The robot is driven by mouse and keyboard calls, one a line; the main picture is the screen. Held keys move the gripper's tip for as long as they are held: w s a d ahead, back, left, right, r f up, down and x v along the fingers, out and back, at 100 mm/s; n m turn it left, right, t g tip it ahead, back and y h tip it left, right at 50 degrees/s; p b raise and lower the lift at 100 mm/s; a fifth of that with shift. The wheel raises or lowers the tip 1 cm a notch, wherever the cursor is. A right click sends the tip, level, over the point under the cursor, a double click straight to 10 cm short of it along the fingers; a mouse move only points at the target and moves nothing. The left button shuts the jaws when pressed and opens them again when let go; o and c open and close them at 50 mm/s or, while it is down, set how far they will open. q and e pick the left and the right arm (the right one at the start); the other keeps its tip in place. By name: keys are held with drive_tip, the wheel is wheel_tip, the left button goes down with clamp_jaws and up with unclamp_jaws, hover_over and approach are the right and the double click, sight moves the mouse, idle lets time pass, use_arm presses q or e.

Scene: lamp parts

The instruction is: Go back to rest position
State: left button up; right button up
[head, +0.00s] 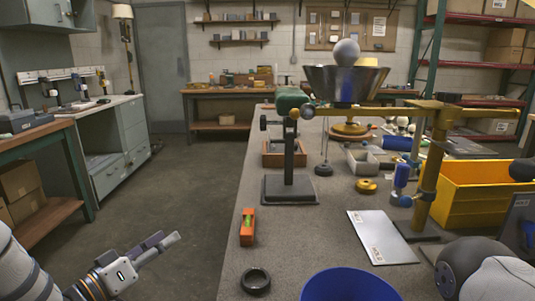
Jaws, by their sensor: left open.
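My left gripper (165,242) is open and empty at the lower left, over the floor and left of the workbench. Its fingers point up and to the right, apart from every object. My right arm shows only as rounded grey links at the lower right; its gripper is not visible. Lamp parts stand on the bench: a dark metal bowl-shaped shade (333,88) with a pale globe (346,53) above it, and a brass post with a side arm (429,172). A black stand (289,186) stands upright left of the post.
The grey workbench (237,268) holds an orange level (248,227), a black ring (256,281), a blue bowl (349,286), a white sheet (382,238) and a yellow crate (475,198). A cabinet (116,137) stands at left. The floor between is clear.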

use_arm(q)
drive_tip(key=s+d+f+n+g+y, duration=0.2)
drive_tip(key=s+f+g+y, duration=0.6)
drive_tip(key=s+f, duration=1.6)
drive_tip(key=s+a+m+g+y, duration=0.1)
drive_tip(key=s+g, duration=0.9)
drive_tip(key=s, duration=1.5)
drive_tip(key=shift+s+a+r+m+y, duration=0.15)
drive_tip(key=shift+s+a+m+y, duration=0.05)
drive_tip(key=shift+a+m+y, duration=0.25)
drive_tip(key=shift+w, duration=0.1)
